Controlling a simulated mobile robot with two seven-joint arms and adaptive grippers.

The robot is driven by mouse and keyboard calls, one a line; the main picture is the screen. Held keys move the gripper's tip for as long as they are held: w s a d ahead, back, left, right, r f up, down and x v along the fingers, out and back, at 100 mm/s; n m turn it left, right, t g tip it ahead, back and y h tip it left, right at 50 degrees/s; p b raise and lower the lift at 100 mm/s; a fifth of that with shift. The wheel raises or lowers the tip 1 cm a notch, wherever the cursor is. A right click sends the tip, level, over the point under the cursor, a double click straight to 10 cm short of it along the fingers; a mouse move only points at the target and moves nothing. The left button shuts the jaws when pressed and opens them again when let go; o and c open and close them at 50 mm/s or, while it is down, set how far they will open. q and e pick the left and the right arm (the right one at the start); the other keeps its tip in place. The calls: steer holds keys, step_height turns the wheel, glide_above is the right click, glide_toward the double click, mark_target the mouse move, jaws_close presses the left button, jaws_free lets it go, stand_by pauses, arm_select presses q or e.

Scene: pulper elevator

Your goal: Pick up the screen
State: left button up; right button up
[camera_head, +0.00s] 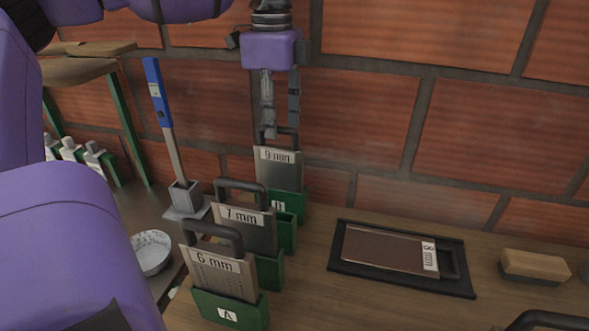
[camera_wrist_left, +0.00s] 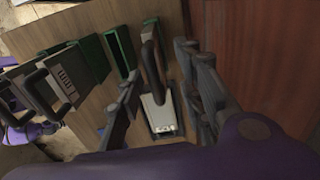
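The 9 mm screen (camera_head: 279,173) stands upright in the rear green holder (camera_head: 290,203) by the brick wall. My left gripper (camera_head: 281,126) points down at its dark handle, with its fingers apart. In the left wrist view the handle (camera_wrist_left: 151,62) lies between the open fingers of the left gripper (camera_wrist_left: 160,68); I cannot tell whether either finger touches it. The 7 mm screen (camera_head: 248,232) and 6 mm screen (camera_head: 218,274) stand in green holders nearer me. The 8 mm screen (camera_head: 388,249) lies flat on a black tray (camera_head: 337,267).
An empty green holder slot (camera_head: 287,230) sits between the 7 mm and 9 mm screens. A brush (camera_head: 534,266) lies at the right. A blue-handled tool (camera_head: 158,92) and a bowl (camera_head: 151,252) are at the left. The brick wall (camera_head: 375,115) is close behind.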

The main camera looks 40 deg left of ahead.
mark_target(278, 147)
arm_select(q)
steer(key=f, duration=0.4)
steer(key=d+f, duration=0.1)
steer(key=f, duration=0.1)
steer(key=shift+s+f, duration=0.25)
steer(key=shift+f, duration=0.4)
jaws_close()
steer(key=shift+w, duration=0.1)
